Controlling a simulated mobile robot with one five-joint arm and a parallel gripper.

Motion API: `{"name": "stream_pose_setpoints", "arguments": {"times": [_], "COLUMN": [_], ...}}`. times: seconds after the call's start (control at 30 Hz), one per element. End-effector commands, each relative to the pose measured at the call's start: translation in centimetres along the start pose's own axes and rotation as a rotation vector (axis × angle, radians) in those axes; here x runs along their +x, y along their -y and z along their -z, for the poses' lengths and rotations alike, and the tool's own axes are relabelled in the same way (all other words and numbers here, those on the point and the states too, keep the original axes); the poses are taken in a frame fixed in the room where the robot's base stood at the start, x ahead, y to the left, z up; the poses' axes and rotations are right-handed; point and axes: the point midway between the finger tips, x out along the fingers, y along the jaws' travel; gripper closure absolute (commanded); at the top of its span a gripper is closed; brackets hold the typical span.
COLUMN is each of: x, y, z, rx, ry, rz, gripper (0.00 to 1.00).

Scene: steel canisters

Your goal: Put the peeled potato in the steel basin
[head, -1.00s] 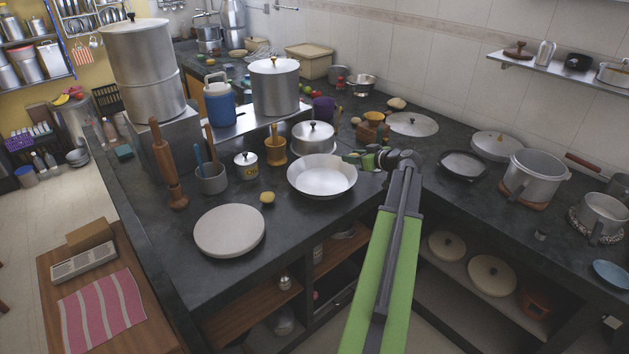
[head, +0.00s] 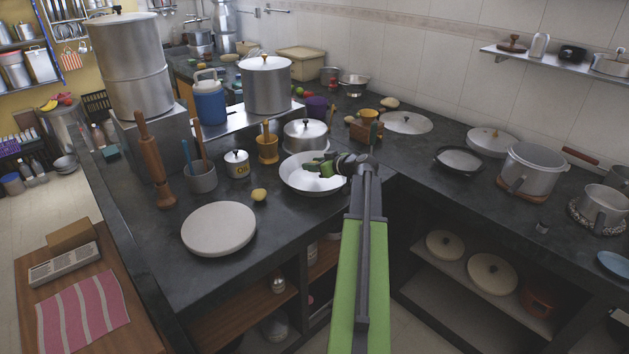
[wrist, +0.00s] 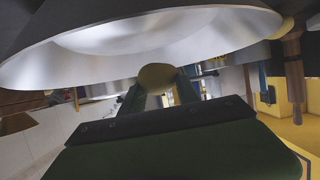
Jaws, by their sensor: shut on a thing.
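The steel basin (head: 297,183) is a wide, shallow, shiny bowl on the dark counter, in the middle of the head view. It fills the top of the wrist view (wrist: 140,45). My gripper (head: 326,169) is over the basin's right part in the head view. In the wrist view its fingers (wrist: 158,88) are shut on a yellowish rounded thing, the peeled potato (wrist: 157,76). The potato appears near the basin's rim there; its height above the basin is unclear. My gripper hides the potato in the head view.
A small yellow roundish item (head: 259,195) and a pale round board (head: 218,229) lie left of the basin. A lidded pot (head: 305,134) stands close behind it. A wooden mortar (head: 267,148) and a small lidded tin (head: 237,164) stand back left.

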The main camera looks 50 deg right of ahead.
Motion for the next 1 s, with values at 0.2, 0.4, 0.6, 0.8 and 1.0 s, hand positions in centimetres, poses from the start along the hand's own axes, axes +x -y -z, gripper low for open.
{"name": "stream_pose_setpoints", "arguments": {"times": [0.2, 0.4, 0.6, 0.8, 1.0], "x": [0.5, 1.8, 1.7, 1.9, 1.8], "y": [0.1, 0.1, 0.1, 0.1, 0.1], "z": [-0.7, -3.9, -3.6, -4.0, -3.9], "rx": [0.001, 0.0, 0.0, 0.0, -0.002], "ry": [-0.001, -0.001, 0.0, 0.0, 0.001], "rz": [0.0, 0.0, 0.0, 0.001, 0.001], "gripper": [1.0, 1.0, 1.0, 1.0, 0.41]}}
